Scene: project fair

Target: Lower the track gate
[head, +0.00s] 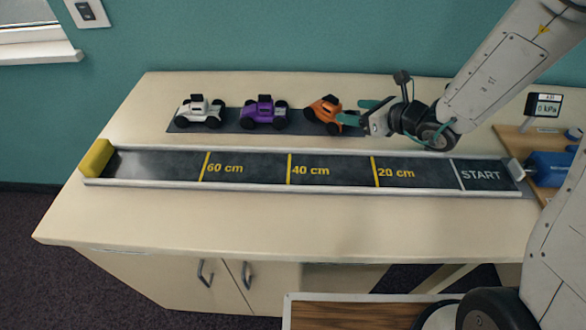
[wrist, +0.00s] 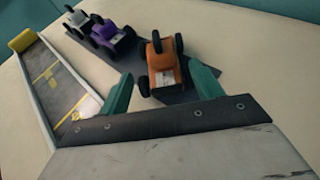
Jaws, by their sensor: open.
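The track (head: 330,183) is a long dark lane with pale rails, marked START at its right end and 20, 40 and 60 cm leftward. A small pale upright piece (head: 515,169) stands at the START end. It may be the gate, but I cannot tell whether it is raised. My gripper (head: 352,111) is open, behind the track, at the orange car (head: 325,107). In the wrist view, the orange car (wrist: 160,68) shows between the two teal fingers of my gripper (wrist: 159,72), with visible gaps at its sides.
A white car (head: 199,110) and a purple car (head: 264,111) stand left of the orange car on a dark mat (head: 232,120). A yellow block (head: 96,158) closes the track's left end. A blue device (head: 550,168) and a kPa display (head: 544,105) stand at the right. The table front is clear.

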